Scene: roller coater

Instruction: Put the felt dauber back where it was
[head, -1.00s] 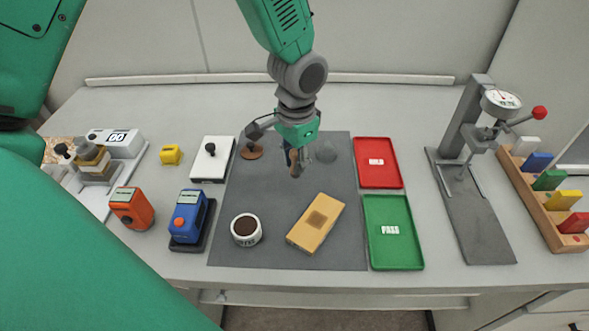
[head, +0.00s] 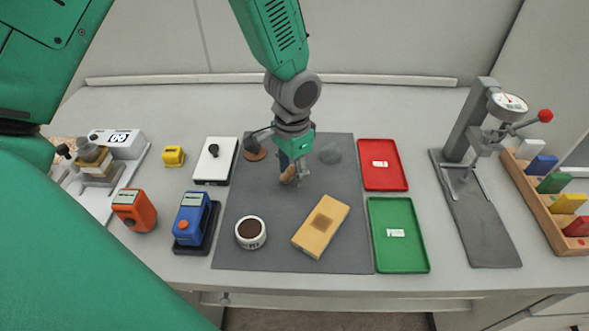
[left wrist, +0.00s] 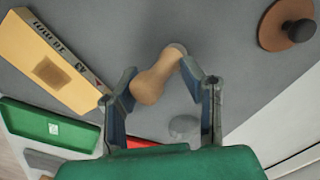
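The felt dauber (head: 288,176) has a tan wooden handle and is tilted, low over the grey mat. In the left wrist view the dauber (left wrist: 155,78) lies slantwise between the fingertips, its tan rounded end to the left and a grey end at the upper right. My left gripper (head: 292,172) comes down from above and is shut on it; its fingers (left wrist: 158,70) touch it from both sides. Whether the dauber touches the mat is hard to tell. My right gripper is not in view.
On the mat (head: 235,258) are a yellow block (head: 338,215), a white-rimmed cup (head: 250,232), a brown disc with black knob (head: 254,154) and a grey dome (head: 329,154). Red (head: 395,180) and green (head: 412,262) trays lie right; a press (head: 466,140) stands beyond.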

